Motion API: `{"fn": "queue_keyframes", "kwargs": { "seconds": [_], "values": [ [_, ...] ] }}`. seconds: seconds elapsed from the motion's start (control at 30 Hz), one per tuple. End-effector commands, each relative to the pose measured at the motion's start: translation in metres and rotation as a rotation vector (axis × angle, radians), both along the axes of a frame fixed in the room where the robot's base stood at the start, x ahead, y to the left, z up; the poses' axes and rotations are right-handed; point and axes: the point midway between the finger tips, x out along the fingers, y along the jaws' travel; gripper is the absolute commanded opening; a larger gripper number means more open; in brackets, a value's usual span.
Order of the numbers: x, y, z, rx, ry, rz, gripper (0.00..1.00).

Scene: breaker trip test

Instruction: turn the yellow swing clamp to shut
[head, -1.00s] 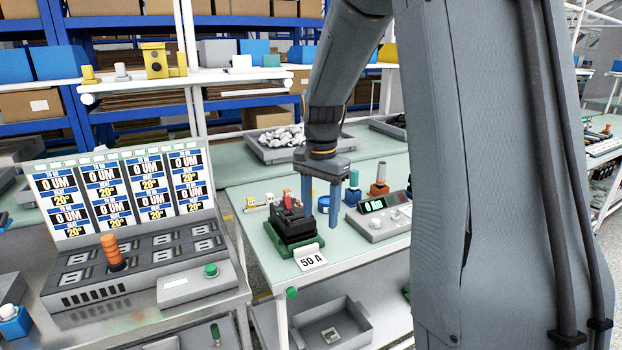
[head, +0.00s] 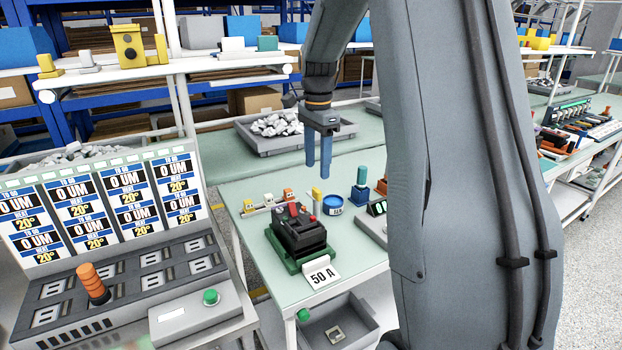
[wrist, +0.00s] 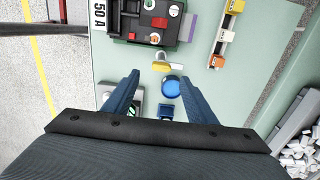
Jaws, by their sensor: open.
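The yellow swing clamp (head: 316,196) stands just behind the black breaker (head: 298,232) on the green bench. In the wrist view the clamp's yellow arm (wrist: 160,67) lies crosswise beside a pale metal post, close to the breaker's edge. Whether the clamp bears on the breaker cannot be told. The breaker, with red parts on top, sits in a dark green base. My gripper (head: 318,170) is open and empty, pointing down above the bench behind the clamp. In the wrist view the clamp shows between and slightly beyond the blue fingertips (wrist: 160,80).
A blue round dish (head: 333,204) stands close to the clamp. A rail with yellow, white and orange blocks (head: 268,203) lies left of it. A teal-topped post (head: 360,186) and a grey meter box stand to the right. A 50 A card (head: 321,273) lies in front.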

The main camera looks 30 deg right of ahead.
Motion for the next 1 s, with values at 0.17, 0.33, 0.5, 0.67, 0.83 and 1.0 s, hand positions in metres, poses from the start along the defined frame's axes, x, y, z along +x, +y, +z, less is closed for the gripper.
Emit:
{"fn": "queue_keyframes", "kwargs": {
  "seconds": [0.17, 0.33, 0.5, 0.67, 0.83, 1.0],
  "values": [
    [-0.002, -0.004, -0.011, 0.001, 0.003, -0.007, 0.52],
    [-0.004, -0.008, -0.036, 0.002, 0.005, -0.014, 0.52],
    [-0.004, -0.008, -0.06, 0.001, 0.003, -0.015, 0.52],
    [-0.003, -0.008, -0.074, 0.0, 0.001, -0.013, 0.52],
    [-0.003, -0.007, -0.078, 0.0, 0.0, -0.012, 0.52],
    [-0.002, -0.007, -0.078, 0.0, 0.0, -0.01, 0.5]
  ]
}}
